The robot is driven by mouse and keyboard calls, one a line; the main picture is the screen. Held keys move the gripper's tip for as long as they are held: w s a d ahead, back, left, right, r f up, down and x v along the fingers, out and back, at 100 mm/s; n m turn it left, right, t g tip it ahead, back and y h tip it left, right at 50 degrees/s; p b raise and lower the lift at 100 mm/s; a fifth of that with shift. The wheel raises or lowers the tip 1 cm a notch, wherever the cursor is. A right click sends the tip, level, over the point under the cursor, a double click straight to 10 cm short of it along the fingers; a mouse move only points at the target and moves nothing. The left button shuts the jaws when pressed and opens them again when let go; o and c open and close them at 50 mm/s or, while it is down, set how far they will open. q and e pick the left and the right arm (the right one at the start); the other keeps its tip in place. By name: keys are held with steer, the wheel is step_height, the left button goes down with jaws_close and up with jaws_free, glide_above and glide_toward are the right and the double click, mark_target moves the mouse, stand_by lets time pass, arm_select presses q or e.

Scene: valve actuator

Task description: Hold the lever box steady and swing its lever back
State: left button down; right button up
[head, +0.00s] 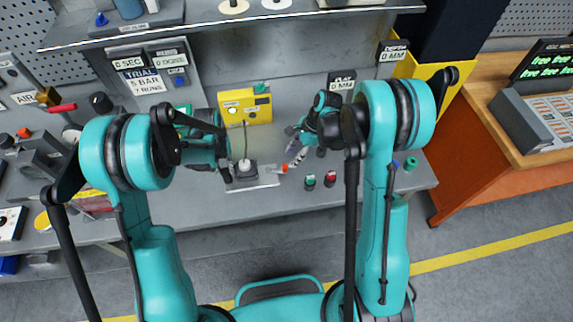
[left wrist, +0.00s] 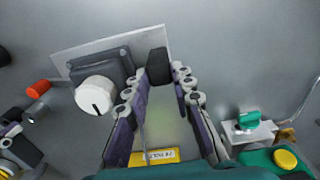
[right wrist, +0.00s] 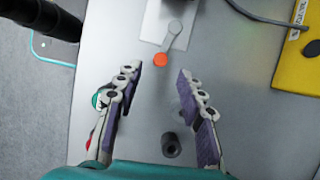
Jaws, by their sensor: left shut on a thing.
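The lever box (head: 243,174) is a dark block on a light plate, with a white round knob on top (left wrist: 95,95). Its grey lever (right wrist: 175,28) ends in an orange tip (right wrist: 161,60) and points right in the head view (head: 283,168). My left gripper (left wrist: 162,80) is shut on a black block (left wrist: 158,64) at the side of the box away from the lever. My right gripper (right wrist: 160,75) is open and empty. In the right wrist view, the orange tip lies between and just past its fingertips; contact does not show.
A yellow box (head: 245,104) stands behind the lever box, with a cable running near it. Small red and green-topped cylinders (head: 320,180) stand to the right. A teal-handled valve piece (left wrist: 248,122) is near the left gripper. The bench front is mostly clear.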

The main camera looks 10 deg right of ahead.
mark_target(286, 166)
steer(key=x, duration=0.6)
steer(key=shift+f, duration=0.15)
jaws_close()
